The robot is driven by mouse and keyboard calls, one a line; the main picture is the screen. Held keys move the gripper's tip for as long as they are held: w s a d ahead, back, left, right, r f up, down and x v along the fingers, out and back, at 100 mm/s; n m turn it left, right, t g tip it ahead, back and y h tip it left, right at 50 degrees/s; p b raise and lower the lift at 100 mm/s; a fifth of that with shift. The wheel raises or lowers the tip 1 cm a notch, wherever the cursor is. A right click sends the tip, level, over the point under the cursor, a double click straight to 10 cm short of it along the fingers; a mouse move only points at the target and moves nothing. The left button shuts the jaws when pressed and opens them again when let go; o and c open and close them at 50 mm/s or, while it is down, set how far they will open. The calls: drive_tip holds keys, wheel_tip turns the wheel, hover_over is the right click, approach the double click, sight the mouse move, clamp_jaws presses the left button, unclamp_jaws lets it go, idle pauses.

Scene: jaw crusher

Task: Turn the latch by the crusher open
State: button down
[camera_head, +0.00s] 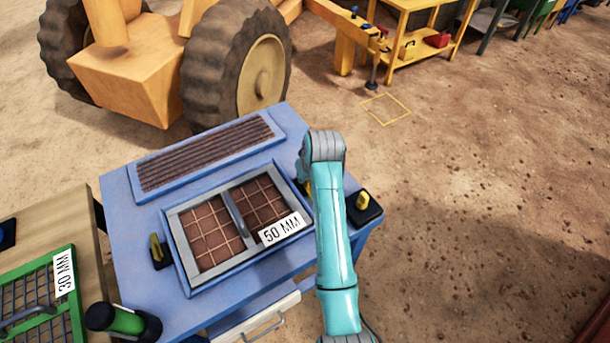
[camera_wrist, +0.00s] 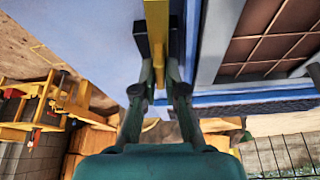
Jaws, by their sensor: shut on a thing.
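My gripper (camera_wrist: 160,45) is shut on a yellow latch handle (camera_wrist: 157,18) in the wrist view, with one finger on each side. The handle runs up and down that picture, over the blue table top beside the grey screen frame. In the head view my arm hides the gripper and most of this latch; only a bit of yellow (camera_head: 308,187) shows at the arm's left edge. Another yellow latch on a black base (camera_head: 362,202) stands at the table's right edge. A third latch (camera_head: 156,250) is left of the screen.
The blue table (camera_head: 145,300) holds a framed screen (camera_head: 205,238) marked 50 MM and a ribbed panel (camera_head: 205,155). A green 30 MM screen (camera_head: 35,310) and a green cylinder (camera_head: 122,320) are at left. A wheeled yellow machine (camera_head: 140,75) stands behind. Open ground lies right.

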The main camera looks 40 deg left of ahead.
drive_tip(key=shift+n, duration=0.6)
drive_tip(key=shift+g, duration=0.3)
drive_tip(key=c, duration=1.2)
unclamp_jaws()
drive_tip(key=shift+c, duration=0.2)
drive_tip(key=v, duration=1.2)
drive_tip(key=shift+d+f, duration=0.15)
